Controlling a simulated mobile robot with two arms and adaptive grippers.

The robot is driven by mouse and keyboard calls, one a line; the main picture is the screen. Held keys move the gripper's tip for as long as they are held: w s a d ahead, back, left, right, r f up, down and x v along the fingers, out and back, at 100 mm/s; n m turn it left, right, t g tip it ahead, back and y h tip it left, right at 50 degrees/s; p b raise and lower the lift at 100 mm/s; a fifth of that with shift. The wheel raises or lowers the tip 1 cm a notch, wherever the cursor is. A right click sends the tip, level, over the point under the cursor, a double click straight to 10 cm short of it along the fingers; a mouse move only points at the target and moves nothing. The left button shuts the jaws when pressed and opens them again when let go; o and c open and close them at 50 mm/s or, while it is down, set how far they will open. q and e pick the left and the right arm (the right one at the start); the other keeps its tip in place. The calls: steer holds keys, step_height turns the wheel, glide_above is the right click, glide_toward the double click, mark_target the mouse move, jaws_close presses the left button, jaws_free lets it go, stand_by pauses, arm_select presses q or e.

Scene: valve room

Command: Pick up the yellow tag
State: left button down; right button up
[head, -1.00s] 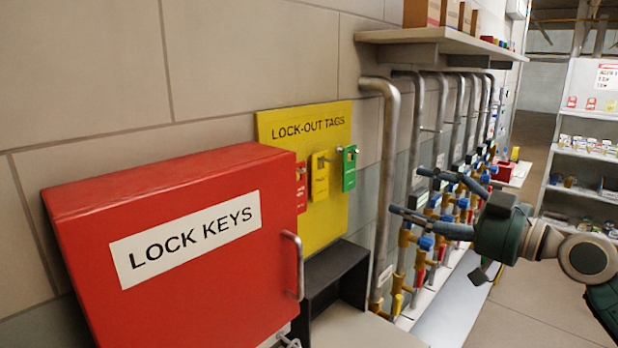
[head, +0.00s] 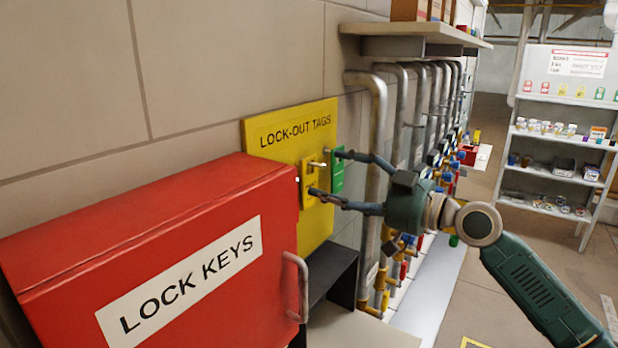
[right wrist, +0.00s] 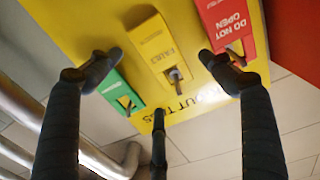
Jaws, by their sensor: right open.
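The yellow tag (head: 307,187) hangs on a peg of the yellow lock-out tags board (head: 262,152). In the right wrist view the yellow tag (right wrist: 155,45) is in the middle, between my spread fingers. My right gripper (head: 328,174) is open in front of the board, and it also shows in the right wrist view (right wrist: 159,72). One finger is near the green tag (right wrist: 120,93), another overlaps the red tag (right wrist: 226,28) in the picture. I cannot tell whether any finger touches a tag. My left gripper is not in view.
The red lock keys cabinet (head: 150,222) stands left of the board and hides the red tag in the head view. A thick pipe (head: 375,165) runs down the wall to the right. A shelf (head: 415,37) juts out above the pipes. White shelving (head: 558,143) stands far right.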

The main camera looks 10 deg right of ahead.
mark_target(314, 171)
steer(key=x, duration=0.1)
steer(key=p+x, duration=0.1)
steer(key=x, duration=0.1)
steer(key=shift+w+a+r+p, duration=0.25)
steer(key=shift+w+a+p, duration=0.05)
steer(key=shift+p, duration=0.05)
steer(key=shift+w+a+f, duration=0.1)
steer(key=shift+w+f, duration=0.05)
steer(key=shift+f, duration=0.05)
steer(key=c, duration=0.7)
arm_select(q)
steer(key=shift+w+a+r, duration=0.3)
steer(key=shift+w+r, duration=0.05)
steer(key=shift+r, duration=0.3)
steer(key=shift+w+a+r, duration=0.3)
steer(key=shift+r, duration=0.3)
arm_select(e)
steer(key=c, duration=0.4)
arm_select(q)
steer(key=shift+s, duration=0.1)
arm_select(e)
steer(key=shift+r, duration=0.1)
